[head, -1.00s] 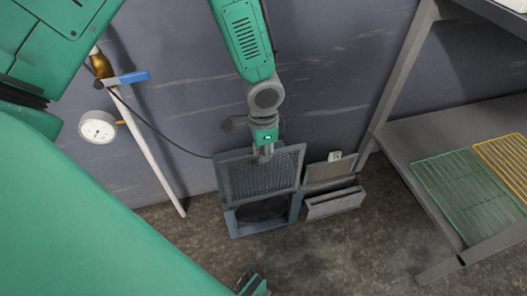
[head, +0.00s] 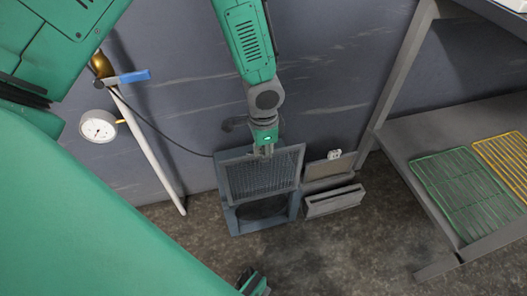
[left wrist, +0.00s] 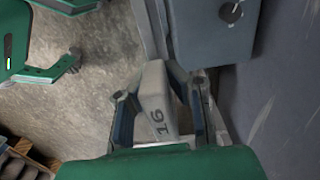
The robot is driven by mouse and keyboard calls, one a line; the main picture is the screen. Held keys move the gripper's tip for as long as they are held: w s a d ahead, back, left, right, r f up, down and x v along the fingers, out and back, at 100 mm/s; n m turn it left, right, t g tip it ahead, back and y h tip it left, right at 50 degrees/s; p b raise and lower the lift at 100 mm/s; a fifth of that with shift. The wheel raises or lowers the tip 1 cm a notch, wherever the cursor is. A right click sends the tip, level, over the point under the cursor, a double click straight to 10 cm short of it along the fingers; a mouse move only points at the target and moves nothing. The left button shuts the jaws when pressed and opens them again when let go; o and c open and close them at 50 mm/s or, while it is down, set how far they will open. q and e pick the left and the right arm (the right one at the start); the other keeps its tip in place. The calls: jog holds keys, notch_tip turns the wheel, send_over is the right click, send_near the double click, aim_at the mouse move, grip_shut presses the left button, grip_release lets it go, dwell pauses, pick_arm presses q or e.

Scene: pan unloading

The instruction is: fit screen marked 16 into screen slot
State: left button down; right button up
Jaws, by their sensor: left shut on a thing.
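The screen (head: 240,182), a dark mesh panel in a grey frame, stands tilted in front of the blue-grey slot housing (head: 238,219) on the floor by the wall. My left gripper (head: 264,151) is shut on the screen's top tab. In the left wrist view the pale tab (left wrist: 153,98) marked 16 sits between the left fingers. The screen covers the housing's upper part; a round dark opening shows below it. I cannot tell whether the screen's edges sit in the slot. My right gripper (head: 253,284) is partly in view at the bottom edge, and its jaws are unclear.
A grey box with an open top (head: 334,202) and a framed panel (head: 329,170) stand just right of the housing. A pipe with a gauge (head: 98,127) and blue-handled valve is at left. A shelf (head: 398,135) with green and yellow racks is at right. Floor in front is clear.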

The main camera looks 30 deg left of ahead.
pick_arm(q)
notch_tip(320, 180, down, 11)
jog(key=b, duration=0.5)
jog(key=shift+r, duration=0.15)
dwell(6.9)
